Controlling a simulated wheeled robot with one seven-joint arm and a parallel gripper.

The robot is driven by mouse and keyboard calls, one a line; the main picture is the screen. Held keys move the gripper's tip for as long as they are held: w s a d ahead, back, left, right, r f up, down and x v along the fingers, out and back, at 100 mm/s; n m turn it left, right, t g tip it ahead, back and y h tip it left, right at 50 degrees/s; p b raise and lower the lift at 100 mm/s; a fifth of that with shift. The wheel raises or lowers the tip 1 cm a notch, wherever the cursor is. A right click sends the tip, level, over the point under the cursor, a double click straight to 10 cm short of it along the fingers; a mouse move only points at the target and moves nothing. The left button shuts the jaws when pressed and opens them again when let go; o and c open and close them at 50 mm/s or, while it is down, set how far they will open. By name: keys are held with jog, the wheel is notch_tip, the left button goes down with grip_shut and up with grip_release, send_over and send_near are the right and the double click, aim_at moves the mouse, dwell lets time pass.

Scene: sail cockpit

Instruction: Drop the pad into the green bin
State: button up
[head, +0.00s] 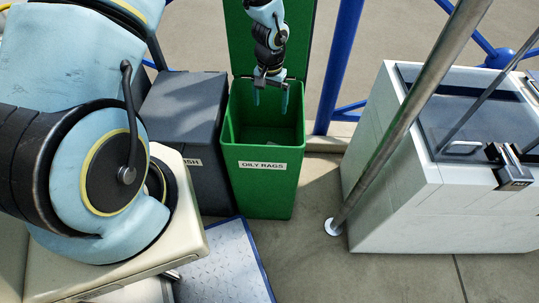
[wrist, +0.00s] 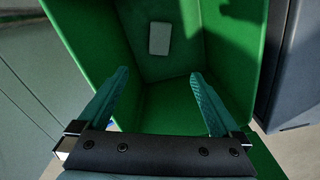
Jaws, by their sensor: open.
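The green bin (head: 265,189) stands open at the centre of the head view, with a label reading OILY RAGS on its front. Its inside walls fill much of the wrist view (wrist: 150,100). A small pale grey rectangle, which looks like the pad (wrist: 159,38), lies inside the bin, apart from my fingers. My gripper (head: 270,100) points down at the bin's mouth, with its fingertips around rim height. In the wrist view my gripper (wrist: 160,73) has its fingers wide apart with nothing between them.
A dark grey bin (head: 186,105) stands close on the left of the green one. A white cabinet (head: 395,190) with a dark top is at the right, with a slanted metal pole (head: 405,118) before it. Blue rails (head: 340,65) rise behind. Floor is clear between bin and pole.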

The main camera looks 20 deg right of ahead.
notch_tip(320, 180, up, 11)
dwell(0.5)
jog(key=shift+f, duration=0.1)
